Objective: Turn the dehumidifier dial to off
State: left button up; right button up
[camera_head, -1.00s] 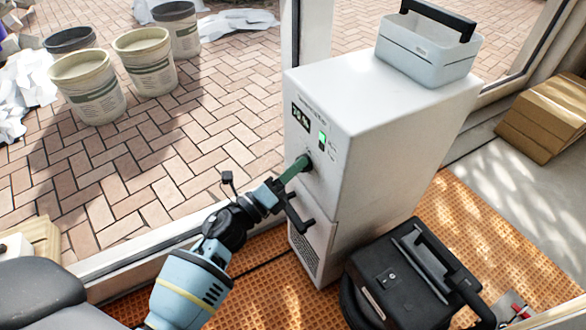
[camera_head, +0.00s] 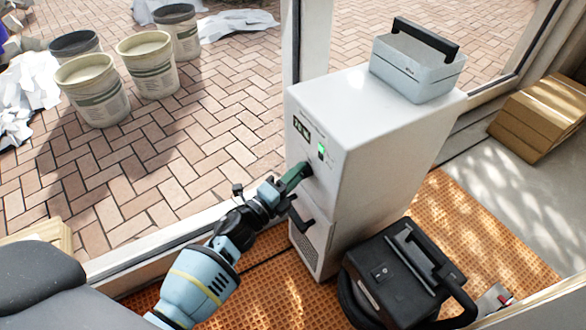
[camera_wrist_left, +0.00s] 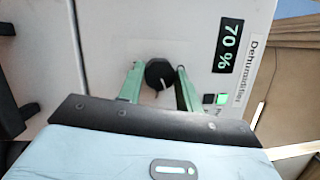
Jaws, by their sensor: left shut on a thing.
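The white dehumidifier (camera_head: 372,140) stands upright, its front panel facing my left arm. My left gripper (camera_head: 298,172) reaches the panel from the left, its green fingers at the dial. In the left wrist view the round black dial (camera_wrist_left: 158,73) sits between the two fingers of my left gripper (camera_wrist_left: 159,76), which is shut on it. A small pale mark shows on the dial's lower edge. The display (camera_wrist_left: 227,47) reads 70 %, and a green light (camera_wrist_left: 222,99) is lit beside it. My right gripper is not in view.
A grey box with a black handle (camera_head: 415,72) sits on top of the dehumidifier. A black case (camera_head: 400,275) stands at its right foot on orange matting (camera_head: 480,240). A dark handle (camera_head: 302,222) juts out below the dial. Buckets (camera_head: 95,90) stand on paving outside.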

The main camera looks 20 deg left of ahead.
pick_arm(q)
jog(key=shift+r+n+g+p, duration=0.1)
jog(key=shift+n+g+p, duration=0.55)
jog(key=shift+n+p, duration=1.45)
jog(key=shift+r+n+g+p, duration=0.1)
jog(key=shift+n+g+p, duration=0.6)
jog(key=shift+n+p, duration=1.35)
jog(key=shift+r+n+g+p, duration=0.1)
jog(key=shift+n+g+p, duration=0.55)
jog(key=shift+n+p, duration=1.45)
pick_arm(e)
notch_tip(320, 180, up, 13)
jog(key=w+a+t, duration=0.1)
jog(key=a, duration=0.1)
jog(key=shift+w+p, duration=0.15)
jog(key=shift+p, duration=0.25)
pick_arm(q)
jog(key=shift+m, duration=0.25)
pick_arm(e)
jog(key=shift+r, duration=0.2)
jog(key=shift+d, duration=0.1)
pick_arm(q)
jog(key=o, duration=1)
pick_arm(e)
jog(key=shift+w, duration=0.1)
